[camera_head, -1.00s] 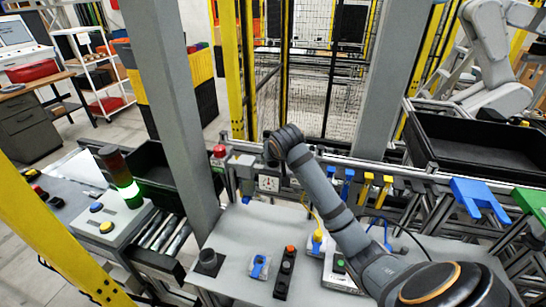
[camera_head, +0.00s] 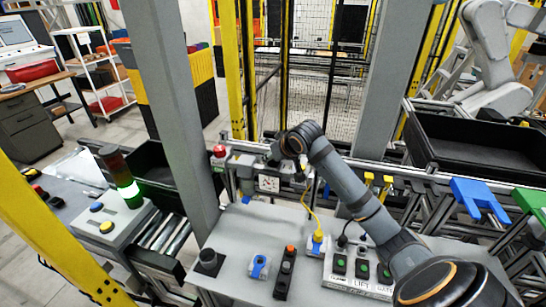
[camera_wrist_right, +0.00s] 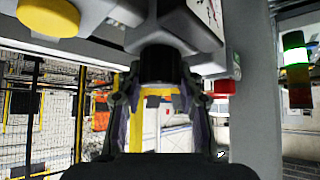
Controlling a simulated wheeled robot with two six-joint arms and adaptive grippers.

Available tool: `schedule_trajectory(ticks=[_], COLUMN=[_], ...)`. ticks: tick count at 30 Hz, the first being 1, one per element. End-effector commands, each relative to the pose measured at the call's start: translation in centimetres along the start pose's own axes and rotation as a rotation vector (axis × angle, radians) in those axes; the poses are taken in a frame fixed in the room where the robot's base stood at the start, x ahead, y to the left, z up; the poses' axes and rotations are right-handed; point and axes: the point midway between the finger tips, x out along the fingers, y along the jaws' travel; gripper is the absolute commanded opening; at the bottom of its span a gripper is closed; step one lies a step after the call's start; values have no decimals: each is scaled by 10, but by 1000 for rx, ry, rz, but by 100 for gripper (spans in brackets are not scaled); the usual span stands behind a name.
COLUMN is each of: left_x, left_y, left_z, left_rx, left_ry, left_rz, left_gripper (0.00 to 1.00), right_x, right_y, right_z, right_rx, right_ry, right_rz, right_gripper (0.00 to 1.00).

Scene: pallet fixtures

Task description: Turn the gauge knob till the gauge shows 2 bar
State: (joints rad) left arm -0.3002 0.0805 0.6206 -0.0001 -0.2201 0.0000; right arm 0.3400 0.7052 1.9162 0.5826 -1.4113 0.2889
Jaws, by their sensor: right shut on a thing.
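The gauge (camera_head: 268,184) is a white dial on the front of a grey fixture at the rail behind the table. Its needle is too small to read in the head view. In the right wrist view only part of the dial (camera_wrist_right: 212,8) shows, at the top edge. My right gripper (camera_wrist_right: 160,82) is shut on a dark round knob (camera_wrist_right: 160,62) under the grey housing, with a finger on each side of it. In the head view my right gripper (camera_head: 272,156) is small and partly hidden by my wrist. My left gripper is not in view.
A red button (camera_head: 219,151) stands left of the gauge. A yellow plug with a cable (camera_head: 318,237), a control box with green buttons (camera_head: 362,268) and a blue-faced device (camera_head: 259,267) are on the grey table (camera_head: 225,245). A grey post (camera_head: 178,110) rises at the left.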

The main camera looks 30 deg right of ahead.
Motion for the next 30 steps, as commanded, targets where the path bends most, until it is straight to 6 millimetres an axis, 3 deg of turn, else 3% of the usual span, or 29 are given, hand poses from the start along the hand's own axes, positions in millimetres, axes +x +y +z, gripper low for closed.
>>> schedule_trajectory(ticks=[3, 4, 9, 19, 30], left_x=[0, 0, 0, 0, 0], left_y=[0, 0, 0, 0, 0], left_z=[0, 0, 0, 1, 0], left_rx=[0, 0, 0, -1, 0], left_ry=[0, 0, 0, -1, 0], left_rz=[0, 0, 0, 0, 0], left_gripper=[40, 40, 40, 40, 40], right_x=[-1, -1, 0, -5, -62], right_y=[0, 0, 0, 1, 3], right_z=[-1, -1, -1, -1, -1], right_rx=[-1, -1, 0, -2, -6], right_ry=[2, 2, 2, 2, 4], right_rz=[1, 1, 1, 4, 8], right_gripper=[4, 39, 59, 59, 59])
